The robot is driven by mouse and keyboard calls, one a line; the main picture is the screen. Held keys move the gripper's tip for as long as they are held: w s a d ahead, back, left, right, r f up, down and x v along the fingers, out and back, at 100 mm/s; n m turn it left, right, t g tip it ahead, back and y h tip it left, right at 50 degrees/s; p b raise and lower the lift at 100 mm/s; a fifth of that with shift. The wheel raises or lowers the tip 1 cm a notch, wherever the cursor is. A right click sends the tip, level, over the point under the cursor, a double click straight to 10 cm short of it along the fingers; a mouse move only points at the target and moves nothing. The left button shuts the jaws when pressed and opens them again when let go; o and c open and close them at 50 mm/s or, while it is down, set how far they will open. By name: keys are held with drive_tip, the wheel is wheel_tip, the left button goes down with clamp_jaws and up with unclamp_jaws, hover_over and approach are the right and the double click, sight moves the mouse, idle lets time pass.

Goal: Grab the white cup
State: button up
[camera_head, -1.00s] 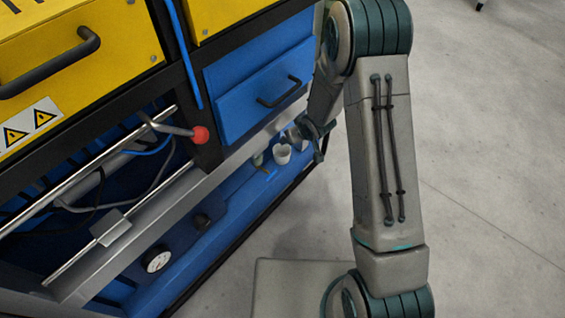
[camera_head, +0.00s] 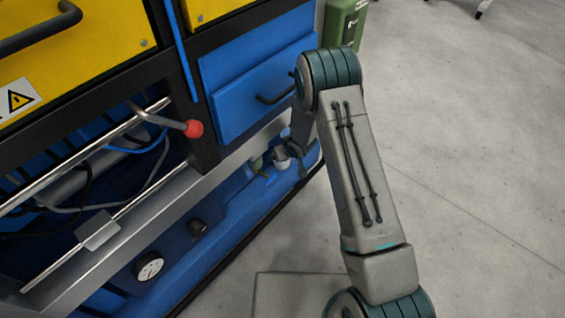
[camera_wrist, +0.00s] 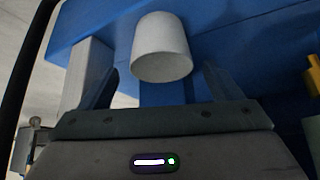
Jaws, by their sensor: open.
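The white cup (camera_wrist: 162,48) shows in the wrist view, just beyond and between the two fingers of my gripper (camera_wrist: 162,82). The fingers are open, one to each side, and nothing is held. In the head view the white cup (camera_head: 281,166) is small and partly hidden by my gripper (camera_head: 288,158), which is at the blue lower shelf of the machine. I cannot tell whether the fingers touch the cup.
A blue drawer (camera_head: 258,90) with a black handle is above the shelf. A lever with a red knob (camera_head: 194,129) sticks out to the left. A pressure gauge (camera_head: 148,267) is lower left. A green bin (camera_head: 345,24) stands behind. Grey floor on the right is open.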

drive_tip(key=shift+b+x, duration=0.3)
drive_tip(key=shift+x, duration=1.25)
drive_tip(key=shift+s+a, duration=0.1)
drive_tip(key=c, duration=1.1)
drive_tip(key=shift+r, duration=0.15)
